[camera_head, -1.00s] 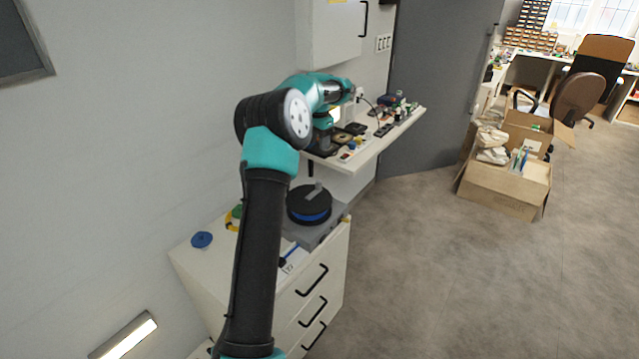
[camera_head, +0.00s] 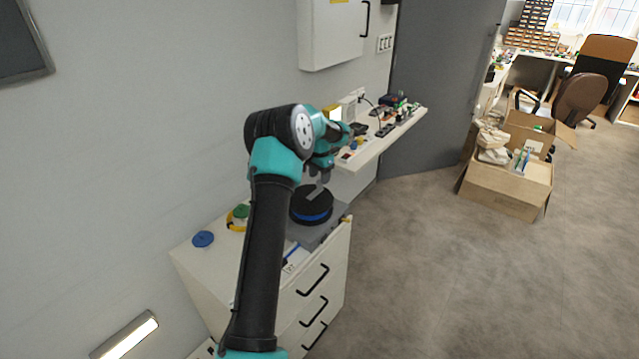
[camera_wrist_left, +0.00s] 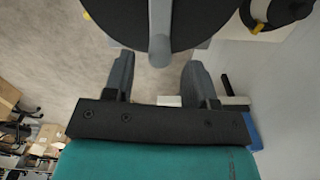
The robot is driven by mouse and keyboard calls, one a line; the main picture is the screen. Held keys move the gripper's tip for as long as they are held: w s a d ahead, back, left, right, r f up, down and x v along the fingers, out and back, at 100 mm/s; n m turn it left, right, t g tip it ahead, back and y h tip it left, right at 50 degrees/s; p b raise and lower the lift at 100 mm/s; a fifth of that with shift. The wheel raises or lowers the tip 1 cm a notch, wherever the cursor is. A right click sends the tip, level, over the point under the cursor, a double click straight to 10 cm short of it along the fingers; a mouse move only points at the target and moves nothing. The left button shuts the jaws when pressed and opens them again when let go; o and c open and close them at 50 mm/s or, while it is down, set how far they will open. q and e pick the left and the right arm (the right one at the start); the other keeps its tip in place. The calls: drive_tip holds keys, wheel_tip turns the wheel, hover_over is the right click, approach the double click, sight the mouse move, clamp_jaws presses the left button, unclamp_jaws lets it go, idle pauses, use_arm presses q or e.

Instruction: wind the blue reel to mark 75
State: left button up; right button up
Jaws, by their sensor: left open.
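The blue reel (camera_head: 313,215) lies flat on a grey base on the white drawer cabinet; its top is black, with a blue band around its side. A grey crank with a knob (camera_head: 316,191) sits on top. My left gripper (camera_head: 318,178) is above the reel, close to the crank, partly hidden by its own arm. In the left wrist view the left gripper (camera_wrist_left: 158,76) is open and empty, with the grey knob (camera_wrist_left: 160,45) between and just beyond its fingers, in front of the black disc (camera_wrist_left: 122,22). I cannot read any marks. My right gripper is not in view.
A blue disc (camera_head: 203,239), a green spool (camera_head: 240,211) and a yellow ring (camera_head: 235,225) lie on the cabinet (camera_head: 205,269) left of the reel. A cluttered shelf (camera_head: 376,150) is behind. Cardboard boxes (camera_head: 505,190) stand on the floor at right, with open floor before them.

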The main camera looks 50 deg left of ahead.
sight(319, 181)
use_arm(q)
drive_tip(key=shift+f, duration=1.65)
clamp_jaws()
